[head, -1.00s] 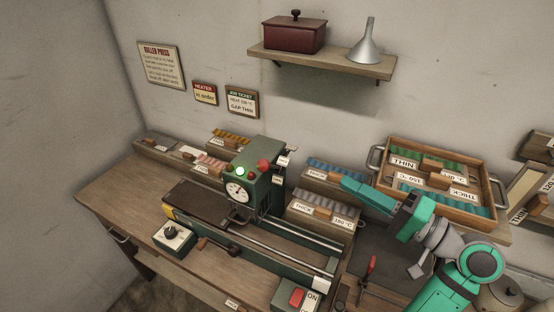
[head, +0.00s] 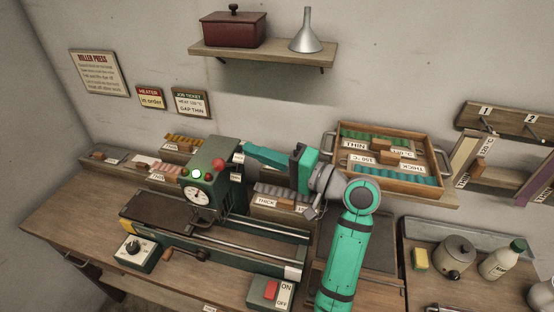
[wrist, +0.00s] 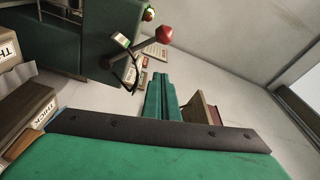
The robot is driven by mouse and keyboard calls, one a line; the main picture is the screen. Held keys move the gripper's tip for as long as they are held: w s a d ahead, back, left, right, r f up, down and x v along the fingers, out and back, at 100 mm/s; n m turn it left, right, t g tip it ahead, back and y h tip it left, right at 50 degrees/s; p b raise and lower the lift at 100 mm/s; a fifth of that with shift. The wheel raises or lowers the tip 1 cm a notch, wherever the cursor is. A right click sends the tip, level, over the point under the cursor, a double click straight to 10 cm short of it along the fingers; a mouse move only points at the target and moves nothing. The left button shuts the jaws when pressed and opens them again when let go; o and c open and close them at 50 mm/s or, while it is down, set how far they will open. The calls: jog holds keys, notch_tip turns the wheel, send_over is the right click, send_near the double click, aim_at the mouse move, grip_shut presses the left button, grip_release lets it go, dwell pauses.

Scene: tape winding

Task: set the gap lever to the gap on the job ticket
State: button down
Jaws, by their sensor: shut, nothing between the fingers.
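The gap lever (head: 218,165) has a red ball knob and stands at the right side of the green roller press (head: 197,199). In the wrist view the red knob (wrist: 165,33) tops a dark shaft, with small pale labels beside it, too small to read. The job ticket (head: 191,103) on the wall reads GAP THIN. My gripper (head: 246,150) is shut and empty, just right of the press head near the lever. In the wrist view its green fingers (wrist: 164,98) lie together below the knob, apparently apart from it.
Strip racks (head: 283,194) stand behind the press bed under my arm. A wooden crate (head: 443,166) of labelled strips is at the back right. A shelf (head: 262,53) with a red box and funnel hangs above. A pot (head: 455,256) and bottle stand at right.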

aim_at(229, 164)
jog(key=x, duration=0.5)
jog(key=shift+s+a+f, duration=0.15)
jog(key=shift+s+a, duration=0.1)
jog(key=shift+s, duration=0.3)
jog(key=shift+s+a+f, duration=0.2)
jog(key=shift+s, duration=0.35)
jog(key=shift+s+a+f, duration=0.1)
jog(key=shift+s+f, duration=0.05)
jog(key=shift+s, duration=0.5)
